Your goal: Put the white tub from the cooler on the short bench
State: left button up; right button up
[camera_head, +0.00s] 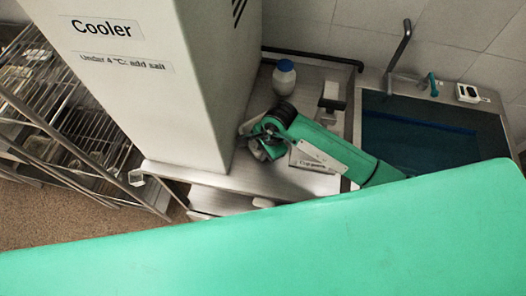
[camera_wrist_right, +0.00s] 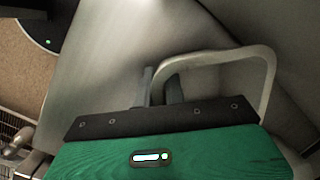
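The cooler (camera_head: 205,90) is a tall pale cabinet with a label reading "Cooler", left of centre in the head view. My right gripper (camera_head: 262,143) is low beside the cooler's right side. In the right wrist view its two dark fingers (camera_wrist_right: 160,87) are close together, with one leg of a pale looped handle (camera_wrist_right: 222,57) between them. The handle stands out from a smooth grey panel (camera_wrist_right: 115,65). I see no white tub, and the cooler's inside is hidden. I cannot make out which surface is the short bench. My left gripper is out of view.
A white bottle with a blue cap (camera_head: 284,77) stands on the steel counter (camera_head: 315,80) behind my right arm. A sink (camera_head: 420,135) with a tap (camera_head: 398,48) is at the right. Wire racks (camera_head: 70,120) stand at the left. A green surface covers the bottom.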

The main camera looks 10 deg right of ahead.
jog(key=o, duration=0.4)
jog(key=shift+d+r, duration=0.1)
jog(key=shift+r, duration=0.25)
jog(key=b+v, duration=0.4)
jog(key=v, duration=0.9)
jog(key=shift+r+b, duration=0.15)
jog(key=shift+b, duration=0.15)
